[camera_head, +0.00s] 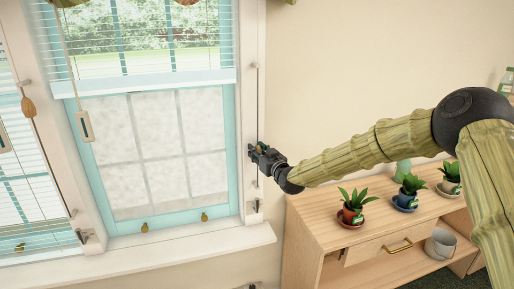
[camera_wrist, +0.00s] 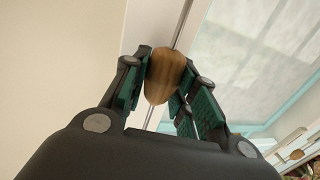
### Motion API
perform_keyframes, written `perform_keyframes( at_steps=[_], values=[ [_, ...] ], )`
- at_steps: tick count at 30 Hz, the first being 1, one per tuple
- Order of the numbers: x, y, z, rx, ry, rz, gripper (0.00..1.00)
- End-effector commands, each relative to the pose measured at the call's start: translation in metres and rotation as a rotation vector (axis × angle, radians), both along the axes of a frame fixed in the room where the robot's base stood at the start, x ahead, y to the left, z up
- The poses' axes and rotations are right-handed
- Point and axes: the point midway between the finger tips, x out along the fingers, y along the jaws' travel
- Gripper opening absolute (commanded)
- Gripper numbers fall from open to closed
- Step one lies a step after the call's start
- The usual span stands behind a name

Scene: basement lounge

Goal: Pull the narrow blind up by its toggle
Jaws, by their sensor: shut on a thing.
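A brown wooden toggle (camera_wrist: 166,75) sits on a thin cord or rod between the fingers of my gripper (camera_wrist: 162,78) in the wrist view. The fingers with green pads close on it from both sides. In the head view my gripper (camera_head: 257,153) is at the right-hand upright of the window frame; the toggle there is hidden by the fingers. The cord (camera_head: 257,100) runs up and down along this upright. A pale slatted blind (camera_head: 150,80) covers the upper part of the middle window. Another slatted blind (camera_head: 25,185) hangs lower at the left. I cannot tell which is the narrow one.
A tan tassel (camera_head: 28,106) and a pale flat pull (camera_head: 85,126) hang at the left. A wooden cabinet (camera_head: 318,212) with potted plants stands below my arm. The windowsill (camera_head: 170,247) is clear. The wall above the cabinet is bare.

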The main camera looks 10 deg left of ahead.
Motion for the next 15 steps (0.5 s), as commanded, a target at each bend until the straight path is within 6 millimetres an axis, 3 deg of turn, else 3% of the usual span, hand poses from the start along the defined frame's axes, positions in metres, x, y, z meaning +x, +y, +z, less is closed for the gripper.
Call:
perform_keyframes(
  at_steps=[1,3,15],
  values=[
    [-0.001,0.000,-0.024,-0.004,0.003,0.001,0.00],
    [-0.001,0.000,-0.038,-0.003,0.003,0.000,0.00],
    [0.000,0.000,-0.098,-0.002,0.004,0.000,0.00]
  ],
)
